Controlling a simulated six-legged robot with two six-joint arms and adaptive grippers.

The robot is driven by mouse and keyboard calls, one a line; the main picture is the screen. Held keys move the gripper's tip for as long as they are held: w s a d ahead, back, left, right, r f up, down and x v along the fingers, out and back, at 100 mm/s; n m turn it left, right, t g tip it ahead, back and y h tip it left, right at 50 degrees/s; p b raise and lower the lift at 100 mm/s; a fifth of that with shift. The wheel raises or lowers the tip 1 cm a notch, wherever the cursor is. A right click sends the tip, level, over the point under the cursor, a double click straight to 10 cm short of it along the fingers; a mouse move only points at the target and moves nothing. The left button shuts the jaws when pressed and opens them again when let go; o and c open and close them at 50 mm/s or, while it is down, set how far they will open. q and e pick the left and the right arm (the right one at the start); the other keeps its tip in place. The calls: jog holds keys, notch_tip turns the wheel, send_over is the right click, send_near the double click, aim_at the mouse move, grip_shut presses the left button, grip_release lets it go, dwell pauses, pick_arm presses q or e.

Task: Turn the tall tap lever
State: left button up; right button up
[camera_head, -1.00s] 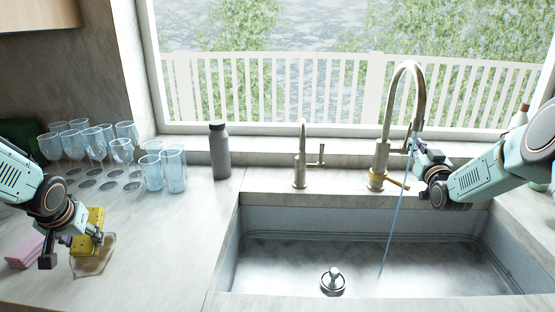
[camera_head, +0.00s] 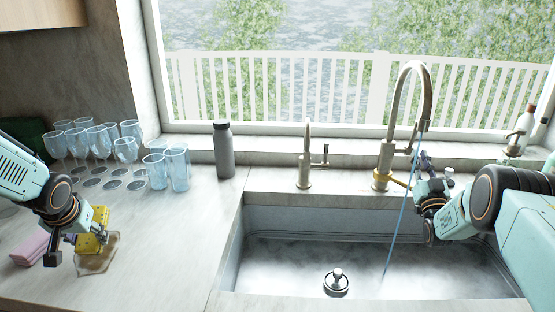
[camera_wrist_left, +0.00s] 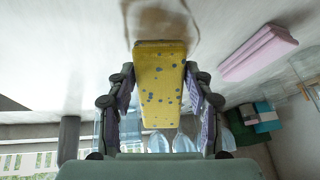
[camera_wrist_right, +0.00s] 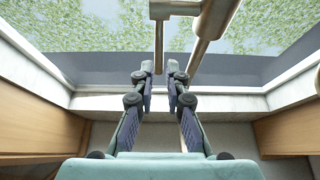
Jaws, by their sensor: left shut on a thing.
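The tall tap (camera_head: 387,152) stands behind the sink, its spout arched, with a thin blue stream below it. Its lever (camera_head: 413,141) sticks up on a short side stem. In the right wrist view the lever (camera_wrist_right: 158,45) reaches down to the gap between my right fingertips. My right gripper (camera_head: 424,168) is beside the tap, just below the lever; its fingers (camera_wrist_right: 159,75) stand apart, with nothing visibly clamped. My left gripper (camera_head: 84,240) is shut on a yellow sponge (camera_head: 96,230), also seen in the left wrist view (camera_wrist_left: 160,85), at a brown spill (camera_head: 97,260).
A shorter tap (camera_head: 305,165) and a grey bottle (camera_head: 223,150) stand left of the tall tap. Several glasses (camera_head: 100,140) fill the left counter. A pink sponge (camera_head: 33,246) lies near my left gripper. A plug (camera_head: 336,280) sits in the sink (camera_head: 300,262).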

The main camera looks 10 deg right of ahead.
jog(key=shift+s+f+t+h, duration=0.2)
jog(key=shift+f+t+h, duration=0.3)
jog(key=shift+f+t, duration=0.35)
jog(key=shift+s+a+r, duration=0.1)
jog(key=shift+r, duration=0.05)
jog(key=shift+c, duration=0.3)
grip_shut()
